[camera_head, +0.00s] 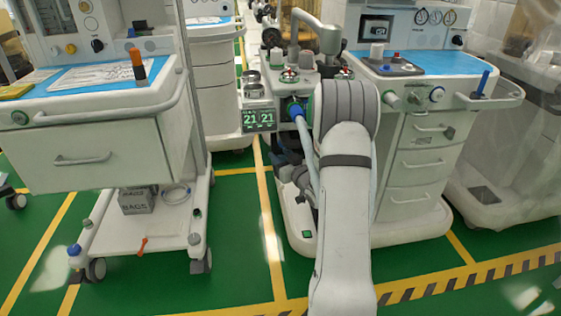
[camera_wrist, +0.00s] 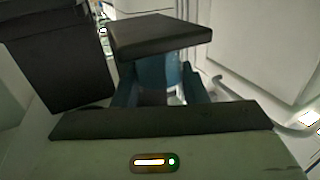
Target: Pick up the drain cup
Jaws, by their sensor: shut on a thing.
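In the wrist view, the two blue fingers of my gripper (camera_wrist: 160,90) stand close together beyond its dark front edge. They are shut on a bluish, partly see-through thing (camera_wrist: 155,74), which seems to be the drain cup. A dark flat block (camera_wrist: 160,36) sits just above and covers its top, and the gripper front hides its lower part. I cannot tell whether the cup still touches the block. In the head view, my arm hides the gripper and the cup, in front of the right cart (camera_head: 408,215).
A larger dark box (camera_wrist: 62,62) is close at the left in the wrist view, with pale panels at the right. The left cart (camera_head: 95,150) stands across a strip of green floor (camera_head: 240,230).

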